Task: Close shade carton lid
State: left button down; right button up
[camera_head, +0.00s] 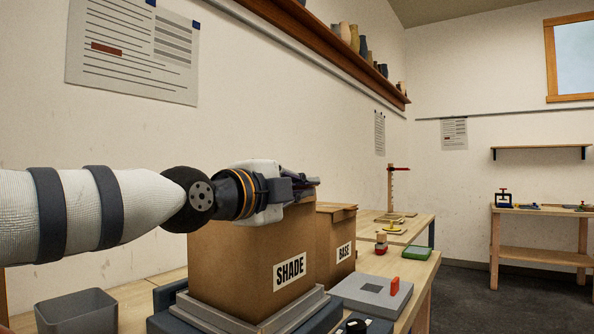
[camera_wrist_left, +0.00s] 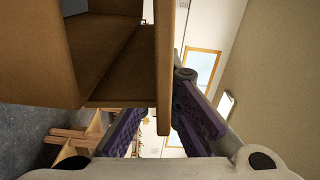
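The shade carton (camera_head: 240,265) is a brown cardboard box labelled SHADE, standing on a grey tray-like base on the table. My left gripper (camera_head: 308,184) is at the carton's top edge, and my wrist hides most of the lid and opening. In the left wrist view, my left gripper (camera_wrist_left: 160,115) has its two purple-padded fingers spread. A thin cardboard panel (camera_wrist_left: 165,60) reaches between them, close to the finger on the right and apart from the other. The carton's inner walls (camera_wrist_left: 95,45) show beside it, so the carton is open. My right gripper is not in view.
The base carton (camera_head: 336,236) stands just behind the shade carton. A grey bin (camera_head: 75,309) is at the front left. A wall shelf (camera_head: 350,60) runs above.

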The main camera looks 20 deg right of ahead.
pick_arm(q)
jog(key=shift+f+m, duration=0.7)
jog(key=shift+f, duration=0.7)
jog(key=c, duration=1.8)
grip_release()
jog(key=shift+s+a+r, duration=0.1)
jog(key=shift+s+a, duration=0.05)
jog(key=shift+a, duration=0.1)
jog(key=v, duration=1.1)
jog(key=shift+a, duration=0.15)
